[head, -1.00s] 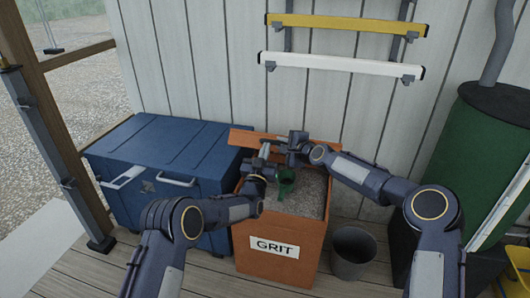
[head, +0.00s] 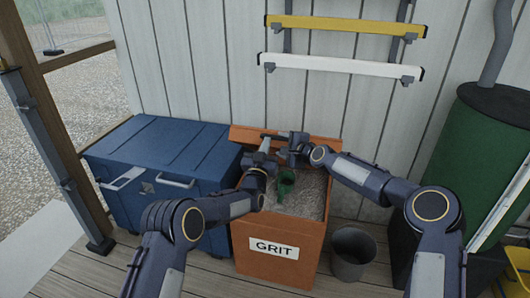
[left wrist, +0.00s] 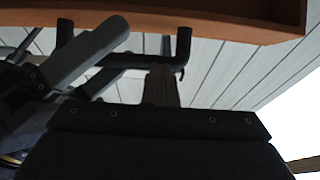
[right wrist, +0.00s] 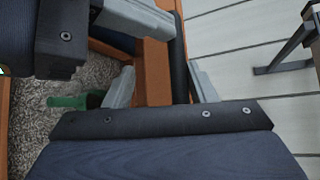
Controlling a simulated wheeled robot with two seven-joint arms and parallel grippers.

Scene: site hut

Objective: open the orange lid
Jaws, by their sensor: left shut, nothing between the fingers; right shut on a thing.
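The orange lid (head: 245,133) is raised at the back of the orange grit box (head: 305,262), near the wall, and the box mouth is uncovered. In the left wrist view the lid (left wrist: 220,18) crosses the top, with its black handle (left wrist: 183,48) below it. My right gripper (head: 275,135) is shut on the lid's handle, which also shows in the right wrist view (right wrist: 180,65). My left gripper (head: 266,146) is shut and empty, just in front of the lid and close to the right gripper. The arms hide part of the lid.
Grit (head: 308,188) and a green scoop (head: 286,178) lie in the box. A blue chest (head: 160,155) stands close on the left, a grey bucket (head: 353,255) at the right front, and a green stove-like drum (head: 490,140) far right. Rails (head: 340,64) hang on the wall.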

